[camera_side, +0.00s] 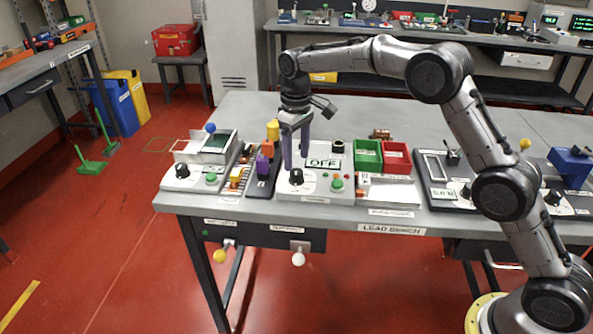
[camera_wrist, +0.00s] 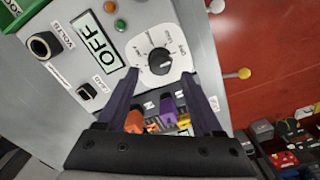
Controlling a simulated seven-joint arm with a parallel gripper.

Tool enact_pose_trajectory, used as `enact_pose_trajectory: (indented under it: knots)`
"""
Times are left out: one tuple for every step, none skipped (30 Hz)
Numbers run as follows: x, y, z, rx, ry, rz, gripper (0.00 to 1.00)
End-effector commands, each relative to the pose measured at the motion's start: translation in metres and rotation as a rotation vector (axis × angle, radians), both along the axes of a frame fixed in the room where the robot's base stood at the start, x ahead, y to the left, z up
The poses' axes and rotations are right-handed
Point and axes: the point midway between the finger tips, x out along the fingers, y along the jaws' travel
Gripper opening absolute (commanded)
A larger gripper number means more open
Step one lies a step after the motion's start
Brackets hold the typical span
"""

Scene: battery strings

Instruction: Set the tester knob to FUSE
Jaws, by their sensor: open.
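The tester (camera_side: 315,187) is a pale grey box on the bench with a display (camera_side: 323,163) that reads OFF. Its black knob (camera_side: 296,176) sits on the front left of the panel. In the wrist view the knob (camera_wrist: 159,60) sits on a white dial with small labels too blurred to read. My gripper (camera_side: 297,161) is open and empty, pointing down just above and behind the knob. In the wrist view my gripper (camera_wrist: 165,73) has its two purple fingers apart, with the knob showing between and just beyond their tips. No contact with the knob is visible.
A purple block (camera_side: 262,165) and a yellow cylinder (camera_side: 273,130) stand left of the tester. A green bin (camera_side: 368,154) and a red bin (camera_side: 397,156) sit to its right. The bench behind is mostly clear.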

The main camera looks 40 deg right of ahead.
Motion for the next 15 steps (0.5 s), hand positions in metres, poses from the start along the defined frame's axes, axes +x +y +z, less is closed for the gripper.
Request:
enact_pose_trajectory:
  knots:
    - [-0.0005, -0.0001, -0.0036, -0.001, 0.002, 0.000, 0.68]
    - [-0.0003, -0.0001, -0.0051, 0.000, 0.001, 0.000, 0.68]
    - [-0.0001, -0.0001, -0.0065, 0.000, 0.000, 0.000, 0.68]
    - [-0.0001, -0.0001, -0.0074, 0.000, 0.000, 0.000, 0.68]
    - [-0.0001, -0.0001, -0.0081, 0.000, -0.001, 0.000, 0.68]
    - [-0.0001, -0.0001, -0.0087, 0.000, -0.001, 0.000, 0.68]
    - [-0.0001, -0.0001, -0.0090, 0.000, -0.001, 0.000, 0.68]
    - [-0.0001, -0.0001, -0.0092, 0.000, -0.001, 0.000, 0.68]
    - [-0.0001, -0.0001, -0.0092, 0.000, -0.001, 0.000, 0.68]
    - [-0.0001, -0.0001, -0.0092, 0.000, -0.001, 0.000, 0.68]
    - [-0.0001, -0.0001, -0.0091, 0.000, -0.001, 0.000, 0.68]
    - [-0.0001, -0.0001, -0.0091, 0.000, -0.001, 0.000, 0.68]
    - [-0.0002, -0.0001, -0.0091, 0.000, -0.001, 0.000, 0.68]
    - [-0.0002, -0.0001, -0.0091, 0.000, -0.001, 0.000, 0.68]
    - [-0.0002, -0.0001, -0.0091, 0.000, -0.001, 0.000, 0.68]
